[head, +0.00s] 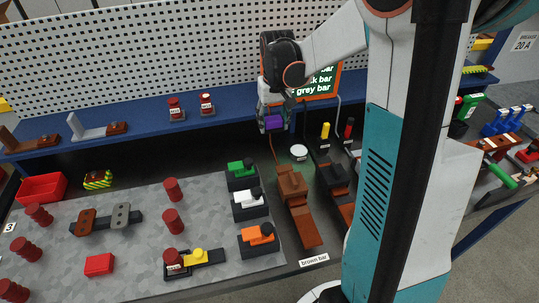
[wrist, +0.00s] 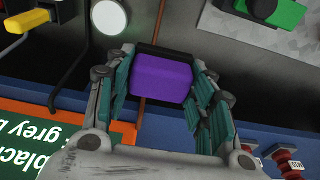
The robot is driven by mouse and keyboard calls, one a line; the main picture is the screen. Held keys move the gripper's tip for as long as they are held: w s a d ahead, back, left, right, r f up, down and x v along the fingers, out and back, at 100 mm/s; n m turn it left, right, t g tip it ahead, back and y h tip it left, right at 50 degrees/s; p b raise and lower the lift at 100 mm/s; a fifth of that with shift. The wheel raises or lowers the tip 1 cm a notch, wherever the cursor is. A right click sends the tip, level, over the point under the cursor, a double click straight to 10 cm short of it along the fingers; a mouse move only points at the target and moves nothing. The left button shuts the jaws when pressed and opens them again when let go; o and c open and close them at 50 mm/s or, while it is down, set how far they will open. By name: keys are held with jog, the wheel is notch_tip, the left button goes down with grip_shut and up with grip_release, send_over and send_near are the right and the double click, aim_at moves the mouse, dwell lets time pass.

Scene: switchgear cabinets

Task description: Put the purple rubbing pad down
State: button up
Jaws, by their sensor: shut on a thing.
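The purple rubbing pad (head: 273,122) is a small purple block. My gripper (head: 274,120) is shut on it and holds it in the air near the front edge of the blue shelf. In the wrist view the pad (wrist: 162,78) sits between the teal-lined fingers of my gripper (wrist: 163,75). Its dark base shows along the far side. I cannot tell its exact height above the surfaces below.
A sign (head: 318,82) stands behind my gripper. Two red posts (head: 175,106) stand on the shelf. The shelf left of them has bare room.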

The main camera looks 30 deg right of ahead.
aim_at(272, 158)
notch_tip(272, 158, down, 14)
jog(key=b, duration=0.3)
jog(key=shift+r+b, duration=0.2)
jog(key=shift+b, duration=0.1)
jog(key=shift+f, duration=0.15)
jog(key=o, duration=1.2)
jog(key=r+p, duration=0.1)
jog(key=r, duration=0.3)
jog(key=s+r+p, duration=0.1)
jog(key=r, duration=0.3)
jog(key=r+p, duration=0.1)
jog(key=r, duration=0.3)
jog(key=shift+s+a+r+p, duration=0.1)
jog(key=shift+s+a+p, duration=0.1)
jog(key=shift+s+p, duration=0.1)
